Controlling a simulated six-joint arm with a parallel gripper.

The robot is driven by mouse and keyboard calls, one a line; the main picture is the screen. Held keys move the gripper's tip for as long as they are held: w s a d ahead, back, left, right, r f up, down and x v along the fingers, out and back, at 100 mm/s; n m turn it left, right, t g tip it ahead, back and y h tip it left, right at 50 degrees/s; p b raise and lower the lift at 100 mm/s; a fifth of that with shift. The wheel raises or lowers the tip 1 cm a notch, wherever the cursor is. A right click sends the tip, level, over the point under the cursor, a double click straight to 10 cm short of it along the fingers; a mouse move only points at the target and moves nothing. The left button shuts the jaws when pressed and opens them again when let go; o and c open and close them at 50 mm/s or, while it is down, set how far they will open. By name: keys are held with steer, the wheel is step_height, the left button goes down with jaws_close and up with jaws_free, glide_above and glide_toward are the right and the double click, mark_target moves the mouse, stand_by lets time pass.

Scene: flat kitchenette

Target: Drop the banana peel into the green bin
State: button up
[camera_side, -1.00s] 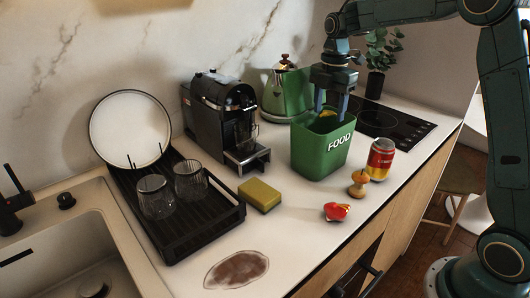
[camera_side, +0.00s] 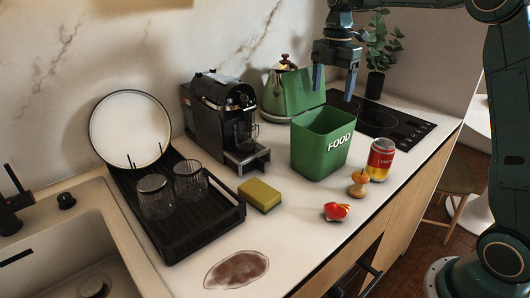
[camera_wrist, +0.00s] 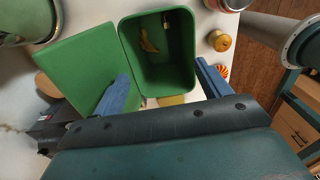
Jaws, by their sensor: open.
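The green bin (camera_side: 315,161), marked FOOD, stands on the counter with its lid (camera_side: 305,92) tipped open behind it. In the wrist view I look down into the bin (camera_wrist: 181,84), beside its lid (camera_wrist: 78,68). The yellow banana peel (camera_wrist: 148,40) lies inside the bin, near one end. The bin's front wall hides the peel in the side view. My gripper (camera_side: 335,86) is open and empty above the bin, its two fingers apart. Its fingers (camera_wrist: 165,88) also show apart in the wrist view.
A yellow sponge (camera_side: 260,195), coffee machine (camera_side: 212,115) and dish rack (camera_side: 205,217) are to the left. A kettle (camera_side: 280,95) stands behind.

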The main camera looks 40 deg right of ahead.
step_height(320, 180, up, 8)
stand_by(0.5)
steer(key=shift+s+r, duration=0.1)
stand_by(0.4)
steer(key=s+a+m+t, duration=0.1)
steer(key=s+a+m, duration=0.35)
steer(key=s, duration=0.25)
steer(key=s+a+m+t, duration=0.2)
steer(key=s+a+m, duration=0.1)
steer(key=s+m, duration=0.3)
steer(key=s+a+f+m+t, duration=0.2)
steer(key=s+f+m, duration=0.6)
steer(key=s, duration=0.7)
steer(key=shift+a+f+t, duration=0.3)
steer(key=shift+a+f, duration=0.5)
steer(key=shift+a, duration=0.1)
